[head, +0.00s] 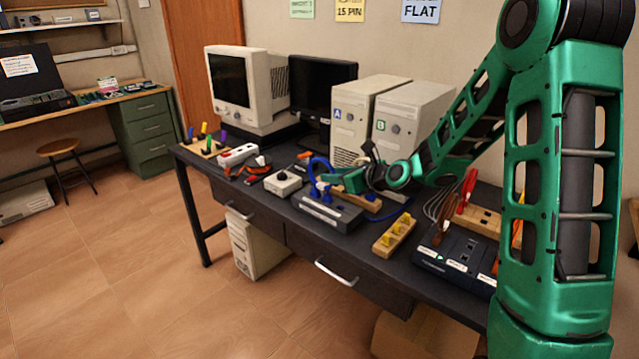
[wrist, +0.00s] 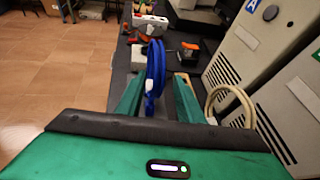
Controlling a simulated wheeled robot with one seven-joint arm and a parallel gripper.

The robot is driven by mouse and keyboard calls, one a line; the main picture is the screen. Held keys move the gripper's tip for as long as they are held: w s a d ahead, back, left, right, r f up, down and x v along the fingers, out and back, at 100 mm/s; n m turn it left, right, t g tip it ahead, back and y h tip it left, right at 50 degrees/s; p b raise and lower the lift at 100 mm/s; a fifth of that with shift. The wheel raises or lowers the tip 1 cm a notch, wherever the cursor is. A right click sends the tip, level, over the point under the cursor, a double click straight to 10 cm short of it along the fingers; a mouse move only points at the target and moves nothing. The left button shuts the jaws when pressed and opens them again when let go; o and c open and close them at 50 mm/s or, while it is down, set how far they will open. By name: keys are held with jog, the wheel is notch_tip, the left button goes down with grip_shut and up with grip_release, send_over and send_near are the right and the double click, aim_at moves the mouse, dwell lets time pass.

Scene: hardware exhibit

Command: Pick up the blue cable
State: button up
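The blue cable (head: 321,165) stands as a loop near the flat grey box on the dark desk in the head view. In the wrist view the blue cable (wrist: 155,68) is a coil with a pale plug end, lying between my two green fingers. My gripper (wrist: 160,82) is open, with one finger on each side of the coil; the left finger is closer to it. I cannot tell whether either finger touches the cable. In the head view my gripper (head: 345,182) reaches in from the right, beside the cable, its fingertips partly hidden.
The flat grey box (head: 328,212) and a wooden block with yellow plugs (head: 394,235) are close by. Two beige towers (head: 365,112) stand behind. A white power strip (head: 237,155) lies left, and a dark labelled device (head: 456,258) right. More blue cable (head: 390,213) runs along the desk.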

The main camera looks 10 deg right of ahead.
jog(key=x, duration=0.4)
jog(key=shift+w+a, duration=0.3)
jog(key=shift+a, duration=0.05)
grip_shut()
